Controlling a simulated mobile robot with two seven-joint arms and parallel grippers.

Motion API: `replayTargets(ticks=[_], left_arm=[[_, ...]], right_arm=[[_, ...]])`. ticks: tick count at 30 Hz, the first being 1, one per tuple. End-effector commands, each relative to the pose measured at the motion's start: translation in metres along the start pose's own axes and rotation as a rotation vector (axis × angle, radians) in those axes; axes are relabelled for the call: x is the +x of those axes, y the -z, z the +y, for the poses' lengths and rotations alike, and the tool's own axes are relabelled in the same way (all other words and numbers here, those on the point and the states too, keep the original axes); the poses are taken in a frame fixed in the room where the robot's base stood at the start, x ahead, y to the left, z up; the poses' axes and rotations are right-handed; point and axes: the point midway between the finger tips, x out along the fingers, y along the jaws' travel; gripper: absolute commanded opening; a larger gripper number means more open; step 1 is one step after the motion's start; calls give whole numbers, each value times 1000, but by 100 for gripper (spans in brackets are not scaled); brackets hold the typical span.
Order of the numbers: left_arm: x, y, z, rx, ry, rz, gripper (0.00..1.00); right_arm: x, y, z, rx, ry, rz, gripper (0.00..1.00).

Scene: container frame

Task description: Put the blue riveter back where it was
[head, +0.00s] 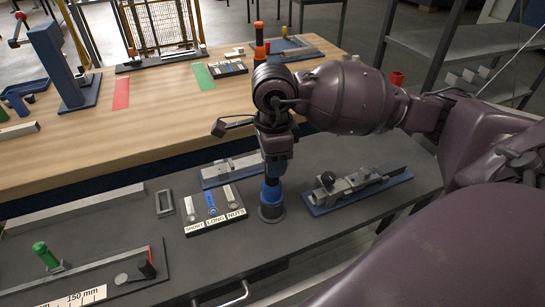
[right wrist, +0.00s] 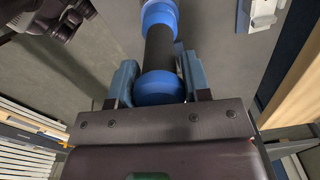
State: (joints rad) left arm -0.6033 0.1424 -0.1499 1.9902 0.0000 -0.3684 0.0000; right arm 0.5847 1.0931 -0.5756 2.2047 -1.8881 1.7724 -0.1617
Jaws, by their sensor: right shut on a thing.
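The blue riveter (head: 271,191) is upright under my right gripper (head: 276,155) in the head view. Its lower end is at a dark round base (head: 271,213) on the grey bench; I cannot tell whether it rests there or is just above. In the right wrist view, my right gripper (right wrist: 157,95) is shut around the blue end of the riveter (right wrist: 160,87), with a black middle and another blue band beyond. My left gripper is not in view.
A tray labelled SHORT, LONG, NUTS (head: 214,220) lies just left of the riveter. A blue-based fixture (head: 358,188) is to the right, and another plate (head: 232,168) lies behind. A green-handled tool (head: 45,254) stands front left. A wooden bench (head: 160,130) is behind.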

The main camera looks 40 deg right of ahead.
Motion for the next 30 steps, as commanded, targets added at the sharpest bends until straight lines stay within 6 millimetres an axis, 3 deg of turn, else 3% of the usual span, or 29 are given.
replayTargets(ticks=[4, 5, 9, 22, 30], left_arm=[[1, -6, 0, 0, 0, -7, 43], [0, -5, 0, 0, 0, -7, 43], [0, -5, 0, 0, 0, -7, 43], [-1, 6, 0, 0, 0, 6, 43], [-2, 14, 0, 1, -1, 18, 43]], right_arm=[[3, 0, 0, 0, 1, 0, 20], [3, 0, 0, 0, 0, 0, 47], [2, 0, 0, 0, 0, 0, 68], [-5, 0, 0, 0, 2, -2, 70], [-48, -1, -1, -2, 5, -3, 70]])
